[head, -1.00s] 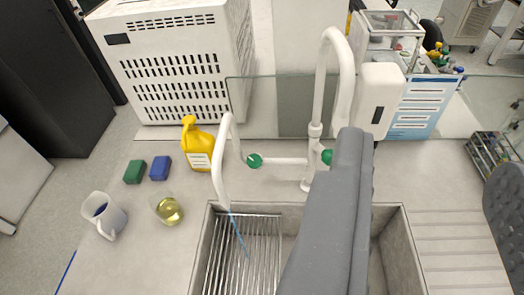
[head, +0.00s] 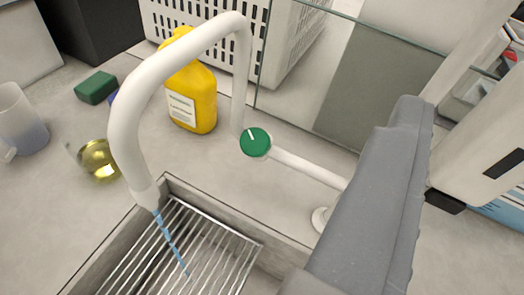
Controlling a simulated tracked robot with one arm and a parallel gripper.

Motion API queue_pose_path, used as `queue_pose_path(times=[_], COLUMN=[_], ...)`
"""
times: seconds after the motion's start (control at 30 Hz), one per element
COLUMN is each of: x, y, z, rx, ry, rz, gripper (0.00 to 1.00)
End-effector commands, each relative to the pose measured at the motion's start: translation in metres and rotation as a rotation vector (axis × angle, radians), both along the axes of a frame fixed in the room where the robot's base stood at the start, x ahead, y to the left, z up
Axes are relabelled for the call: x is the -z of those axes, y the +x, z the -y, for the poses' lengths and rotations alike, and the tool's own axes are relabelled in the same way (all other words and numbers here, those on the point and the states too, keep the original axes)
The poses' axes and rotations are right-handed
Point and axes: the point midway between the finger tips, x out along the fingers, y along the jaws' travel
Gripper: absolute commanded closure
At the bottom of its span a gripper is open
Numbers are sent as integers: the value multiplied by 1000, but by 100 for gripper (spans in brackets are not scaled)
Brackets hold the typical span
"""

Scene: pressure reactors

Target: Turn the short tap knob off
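The short tap (head: 128,110) is a white curved spout at the left of the sink. A thin blue stream of water (head: 170,243) runs from its mouth into the sink. Its green round knob (head: 255,142) sits at the end of a white side pipe and has a white mark pointing up and slightly left. My grey gripper (head: 408,115) reaches up from the bottom, to the right of the knob and apart from it. I see it from behind, so whether its fingers are open or shut does not show. It hides part of the pipework.
A metal rack (head: 185,250) lies in the sink. A yellow bottle (head: 190,95) stands behind the spout. A green sponge (head: 96,88), a glass with yellow liquid (head: 99,158) and a mug (head: 20,122) stand left. A glass panel (head: 330,80) rises behind the knob.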

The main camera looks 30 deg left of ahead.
Motion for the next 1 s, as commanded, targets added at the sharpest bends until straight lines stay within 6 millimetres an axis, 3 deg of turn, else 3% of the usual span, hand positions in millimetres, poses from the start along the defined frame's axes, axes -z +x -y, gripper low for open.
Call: queue_pose_path(times=[0.03, 0.2, 0.3, 0.4, 0.5, 0.67, 1.0], x=[40, 132, 179, 208, 228, 238, 237], y=[10, 24, 21, 16, 11, 9, 44], z=[-12, -55, -77, -95, -106, -114, -134], rx=[-36, -172, -243, -298, -334, -356, -359], ry=[-7, 0, 21, 46, 66, 81, 81], rz=[-6, 28, 37, 53, 59, 68, 69], gripper=[39, 39, 39, 39, 39, 39, 39])
